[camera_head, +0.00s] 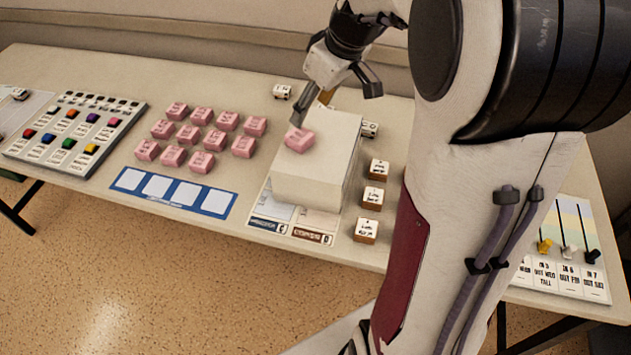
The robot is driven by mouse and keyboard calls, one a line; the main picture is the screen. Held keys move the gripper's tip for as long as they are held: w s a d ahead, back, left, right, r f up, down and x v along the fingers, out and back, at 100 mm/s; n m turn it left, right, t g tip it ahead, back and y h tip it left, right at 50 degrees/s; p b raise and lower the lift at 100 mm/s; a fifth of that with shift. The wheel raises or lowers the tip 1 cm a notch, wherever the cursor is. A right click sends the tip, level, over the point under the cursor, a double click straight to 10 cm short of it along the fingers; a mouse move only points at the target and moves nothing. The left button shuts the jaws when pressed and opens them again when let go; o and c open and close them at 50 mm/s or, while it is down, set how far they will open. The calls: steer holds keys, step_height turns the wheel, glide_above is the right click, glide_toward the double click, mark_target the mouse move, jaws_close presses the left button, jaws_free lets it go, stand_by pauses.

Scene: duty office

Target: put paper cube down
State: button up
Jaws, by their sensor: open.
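The paper cube, which I take to be the large white block (312,182), stands upright right of the table's middle. It rests on a printed mat (296,232) with labels along its front edge. The back of the paper cube is partly hidden by the fingers.
Several pink blocks (202,137) sit in rows to the left. A blue-edged card with white squares (174,192) lies in front of them. A button panel (74,131) is further left. Wooden-sided blocks (372,198) stand right of the paper cube. My arm covers the right side.

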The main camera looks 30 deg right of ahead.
steer(key=s+a+r+m, duration=0.1)
steer(key=s+a, duration=0.3)
steer(key=s, duration=0.3)
steer(key=s+a+r+m+t+h, duration=0.1)
steer(key=s+a, duration=0.3)
steer(key=s, duration=0.4)
steer(key=s+a+r+m, duration=0.1)
steer(key=s+a, duration=0.3)
steer(key=s, duration=0.4)
steer(key=shift+s+a+m+h, duration=0.15)
steer(key=shift+a+m+h, duration=0.2)
steer(key=shift+m, duration=0.25)
steer(key=shift+o, duration=0.6)
